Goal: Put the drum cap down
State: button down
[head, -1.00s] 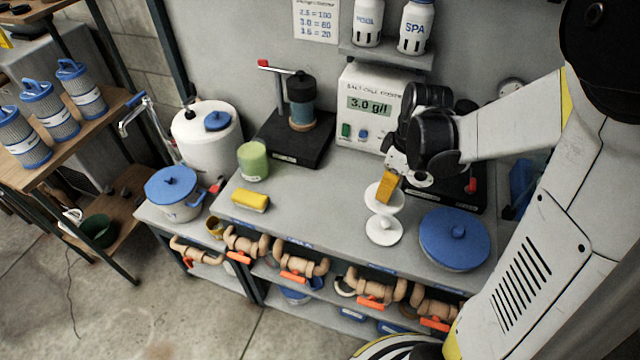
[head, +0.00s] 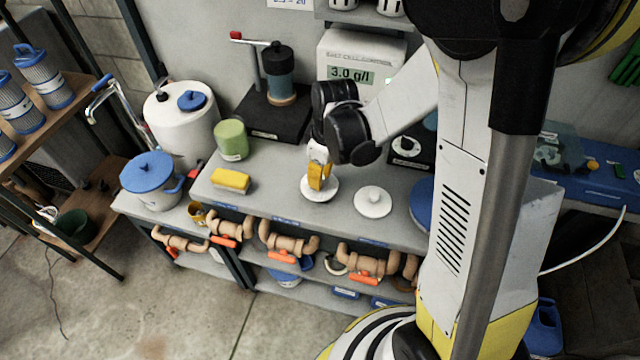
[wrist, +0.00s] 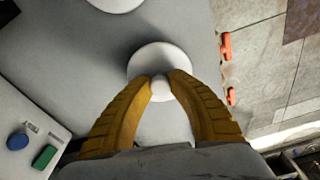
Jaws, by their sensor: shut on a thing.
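My gripper (head: 320,165) has yellow fingers and is shut on the knob of a white round cap (head: 319,190); I take this as the drum cap. In the wrist view the fingertips (wrist: 160,82) pinch the knob, and the cap's flat disc (wrist: 152,58) spreads beyond them. The cap is level and at or just above the grey bench; I cannot tell whether it touches. A second, similar white knobbed cap (head: 373,202) lies on the bench to its right, with a clear gap between them.
A yellow block (head: 231,181) and a green cylinder (head: 231,140) stand on the bench to the left. The salt-cell meter (head: 350,72) is behind. A blue lid (head: 421,204) at right is partly hidden by my arm. Pipe valves with orange handles line the bench front.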

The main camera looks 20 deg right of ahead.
aim_at(325, 186)
jog(key=shift+f, duration=0.9)
jog(key=shift+f, duration=0.1)
jog(key=c, duration=1.3)
grip_release()
jog(key=shift+f+b, duration=0.1)
jog(key=shift+b, duration=0.2)
notch_tip(325, 186, up, 13)
jog(key=s+d+p, duration=0.1)
jog(key=p, duration=0.4)
jog(key=s+r+m+t, duration=0.2)
jog(key=s+r+m, duration=0.1)
jog(key=s, duration=0.1)
jog(key=s+r+m+t, duration=0.2)
jog(key=s+r, duration=0.1)
jog(key=r, duration=0.1)
jog(key=s+a+r+m+t+h, duration=0.1)
jog(key=s+r+m+t, duration=0.1)
jog(key=s+r+m, duration=0.1)
jog(key=shift+s+r+m, duration=0.3)
jog(key=shift+s, duration=0.55)
